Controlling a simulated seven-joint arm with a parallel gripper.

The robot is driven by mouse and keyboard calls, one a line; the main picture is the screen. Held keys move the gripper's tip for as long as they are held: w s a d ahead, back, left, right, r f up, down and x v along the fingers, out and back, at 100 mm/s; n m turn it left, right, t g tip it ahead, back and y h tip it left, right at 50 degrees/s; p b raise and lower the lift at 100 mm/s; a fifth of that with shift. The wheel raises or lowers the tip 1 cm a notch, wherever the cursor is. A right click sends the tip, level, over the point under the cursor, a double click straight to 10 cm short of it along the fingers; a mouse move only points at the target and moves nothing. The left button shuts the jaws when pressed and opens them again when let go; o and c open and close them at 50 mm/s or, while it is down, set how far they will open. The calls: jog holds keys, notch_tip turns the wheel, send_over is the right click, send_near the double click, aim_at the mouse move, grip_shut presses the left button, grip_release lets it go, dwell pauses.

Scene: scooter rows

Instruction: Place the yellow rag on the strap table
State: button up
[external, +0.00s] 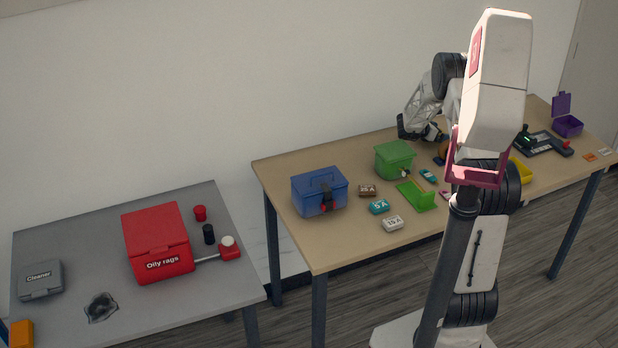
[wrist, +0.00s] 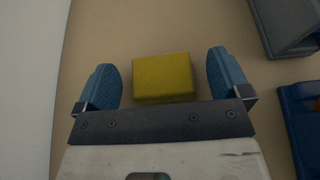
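A yellow block-shaped thing (wrist: 162,78), which looks like the folded yellow rag, lies on a beige surface in the wrist view. My gripper (wrist: 161,66) is open, with its two blue fingers on either side of it and a gap at each side. In the external view my gripper (external: 422,132) is low over the back of the wooden table (external: 290,172); the yellow thing cannot be made out there. The other table is grey (external: 60,235). No label shows which is the strap table.
A red "Oily rags" box (external: 158,243) and grey Cleaner case (external: 40,280) stand on the grey table. A gap separates the tables.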

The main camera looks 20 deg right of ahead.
jog(key=shift+r, duration=0.1)
jog(key=shift+a+r, duration=0.1)
jog(key=v, duration=1.1)
jog(key=shift+a+r, duration=0.1)
jog(key=shift+a, duration=0.3)
